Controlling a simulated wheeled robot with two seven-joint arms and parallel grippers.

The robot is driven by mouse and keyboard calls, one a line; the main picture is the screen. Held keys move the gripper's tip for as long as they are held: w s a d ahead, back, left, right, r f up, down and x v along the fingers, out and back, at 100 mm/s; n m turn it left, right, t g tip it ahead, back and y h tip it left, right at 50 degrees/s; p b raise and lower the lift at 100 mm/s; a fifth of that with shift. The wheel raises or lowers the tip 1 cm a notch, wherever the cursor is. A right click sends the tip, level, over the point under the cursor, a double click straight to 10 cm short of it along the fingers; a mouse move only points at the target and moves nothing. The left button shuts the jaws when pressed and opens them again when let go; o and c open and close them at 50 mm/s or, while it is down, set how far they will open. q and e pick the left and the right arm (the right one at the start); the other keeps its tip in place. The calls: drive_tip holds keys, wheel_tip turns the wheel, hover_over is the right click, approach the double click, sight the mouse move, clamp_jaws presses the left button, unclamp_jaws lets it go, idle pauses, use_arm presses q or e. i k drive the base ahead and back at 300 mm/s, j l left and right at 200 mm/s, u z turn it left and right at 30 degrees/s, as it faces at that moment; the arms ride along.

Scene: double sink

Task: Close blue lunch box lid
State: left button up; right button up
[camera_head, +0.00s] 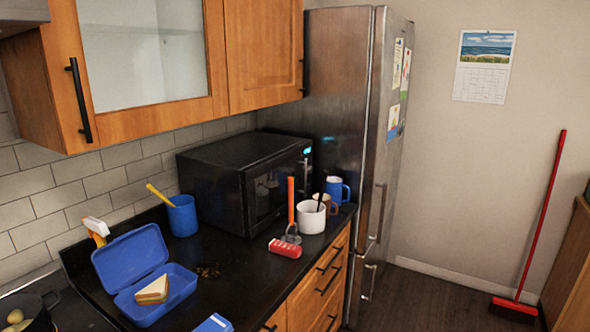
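The blue lunch box (150,313) sits on the dark counter at the lower left. Its lid (131,256) stands open, tilted back toward the tiled wall. Neither of my grippers is in the head camera view, and nothing of mine touches the box.
A black pot (27,311) with food stands left of the box. A spray bottle (97,230) is behind the lid. A blue-and-white item (214,323) lies at the front edge.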

sight(120, 263)
drive_tip(key=u, duration=0.95)
drive_tip(key=i+l+u, duration=0.15)
drive_tip(key=l+u, duration=0.65)
drive_tip(key=i+l+u, duration=0.1)
drive_tip(key=l+u, duration=0.7)
drive_tip(key=k+l, duration=0.1)
drive_tip(key=l, duration=0.7)
drive_tip(key=k+l+u, duration=0.1)
drive_tip(key=l, duration=0.25)
drive_tip(key=k+l, duration=0.15)
drive_tip(key=l, duration=0.25)
drive_tip(key=k+l+u, duration=0.1)
drive_tip(key=l, duration=0.3)
